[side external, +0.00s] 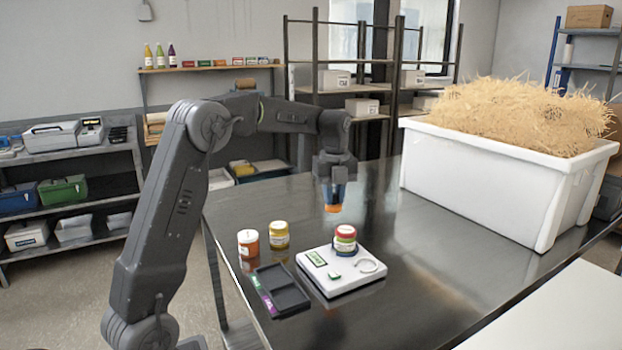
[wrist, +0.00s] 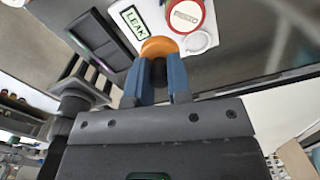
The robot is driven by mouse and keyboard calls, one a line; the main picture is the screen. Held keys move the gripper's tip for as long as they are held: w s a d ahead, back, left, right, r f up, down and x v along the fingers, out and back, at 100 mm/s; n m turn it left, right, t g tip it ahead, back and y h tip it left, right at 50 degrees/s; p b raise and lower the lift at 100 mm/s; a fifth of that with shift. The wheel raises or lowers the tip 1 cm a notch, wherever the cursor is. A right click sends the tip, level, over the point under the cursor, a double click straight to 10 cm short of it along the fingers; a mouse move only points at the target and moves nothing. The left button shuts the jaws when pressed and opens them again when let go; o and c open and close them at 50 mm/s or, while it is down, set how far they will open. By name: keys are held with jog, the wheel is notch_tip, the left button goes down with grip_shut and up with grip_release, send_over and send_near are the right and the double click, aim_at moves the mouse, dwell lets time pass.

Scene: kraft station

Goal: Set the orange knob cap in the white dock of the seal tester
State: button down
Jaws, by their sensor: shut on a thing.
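My gripper (side external: 333,198) is shut on the orange knob cap (side external: 333,209) and holds it above the table, behind the seal tester in the side view. In the wrist view the cap (wrist: 158,46) sits between the blue fingertips (wrist: 158,66). The white seal tester (side external: 348,281) lies flat on the table. A round white ring on its top, seemingly the dock (side external: 368,266), looks empty; it also shows in the wrist view (wrist: 198,42). A red-lidded jar (side external: 345,238) stands on the tester's far part. A green-framed display (wrist: 133,19) reads "LEAK".
A dark two-part tray (side external: 290,299) lies left of the tester. An orange jar with a white lid (side external: 248,243) and a yellow jar (side external: 278,235) stand behind the tray. A large white bin (side external: 480,185) of straw-like filling stands at right. The table between bin and tester is clear.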

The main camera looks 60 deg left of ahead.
jog(key=shift+w+d+f, duration=0.65)
jog(key=shift+d+f, duration=0.9)
jog(key=shift+f, duration=0.25)
jog(key=shift+w+d+f, duration=0.65)
jog(key=shift+d+f, duration=0.9)
jog(key=shift+f, duration=0.3)
jog(key=shift+w+d+f, duration=0.65)
jog(key=shift+d+f, duration=0.9)
jog(key=shift+f, duration=0.25)
jog(key=shift+f, duration=0.7)
jog(key=c, duration=1)
grip_release()
notch_tip(320, 180, up, 8)
jog(key=shift+r, duration=0.1)
